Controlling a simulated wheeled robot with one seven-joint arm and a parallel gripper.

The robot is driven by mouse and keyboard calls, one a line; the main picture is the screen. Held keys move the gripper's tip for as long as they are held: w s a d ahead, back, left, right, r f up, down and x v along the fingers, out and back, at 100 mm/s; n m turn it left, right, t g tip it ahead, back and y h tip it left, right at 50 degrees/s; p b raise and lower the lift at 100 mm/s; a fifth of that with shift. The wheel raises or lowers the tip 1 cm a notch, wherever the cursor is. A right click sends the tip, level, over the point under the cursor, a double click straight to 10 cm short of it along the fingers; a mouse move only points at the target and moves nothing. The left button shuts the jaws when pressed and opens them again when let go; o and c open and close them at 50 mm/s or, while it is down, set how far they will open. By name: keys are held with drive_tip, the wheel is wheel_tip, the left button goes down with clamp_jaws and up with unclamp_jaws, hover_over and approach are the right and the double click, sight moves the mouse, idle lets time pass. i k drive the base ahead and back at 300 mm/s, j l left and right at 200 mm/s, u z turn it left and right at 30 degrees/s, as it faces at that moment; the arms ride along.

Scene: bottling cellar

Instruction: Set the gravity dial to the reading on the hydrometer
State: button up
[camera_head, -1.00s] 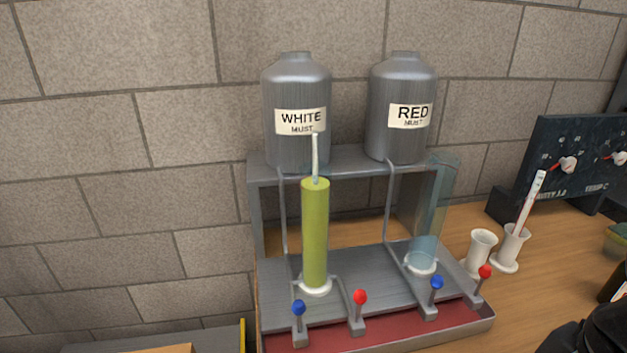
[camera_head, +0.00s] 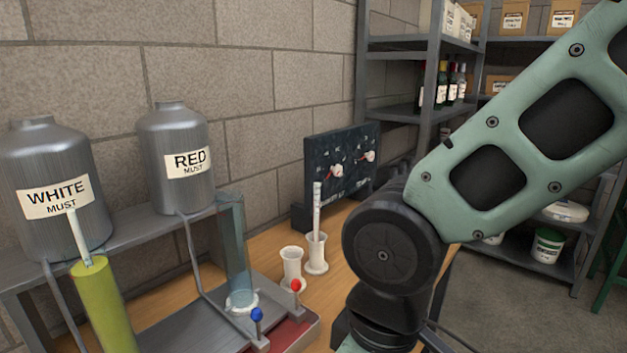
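A hydrometer (camera_head: 78,236) stands up out of a tall cylinder of yellow-green liquid (camera_head: 103,310) in front of the tank labelled WHITE MUST (camera_head: 50,160). Its scale is too small to read. A dark dial panel (camera_head: 343,160) stands at the back of the wooden bench and carries a white-and-red gravity dial (camera_head: 337,171) on its left and a second dial (camera_head: 369,156) on its right. The panel's lettering and the pointer settings are too small to read. My arm crosses the right side of the view. My gripper is not in view.
A white cup (camera_head: 291,264) and a white holder (camera_head: 316,257) with a thermometer-like stick (camera_head: 317,205) stand before the panel. Blue (camera_head: 257,315) and red (camera_head: 296,285) tap knobs sit in front. Metal shelves (camera_head: 400,110) stand behind.

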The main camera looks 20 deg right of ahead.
sight(337, 170)
drive_tip(key=i+l+u, duration=0.4)
drive_tip(key=i+l, duration=0.3)
drive_tip(key=l, duration=0.1)
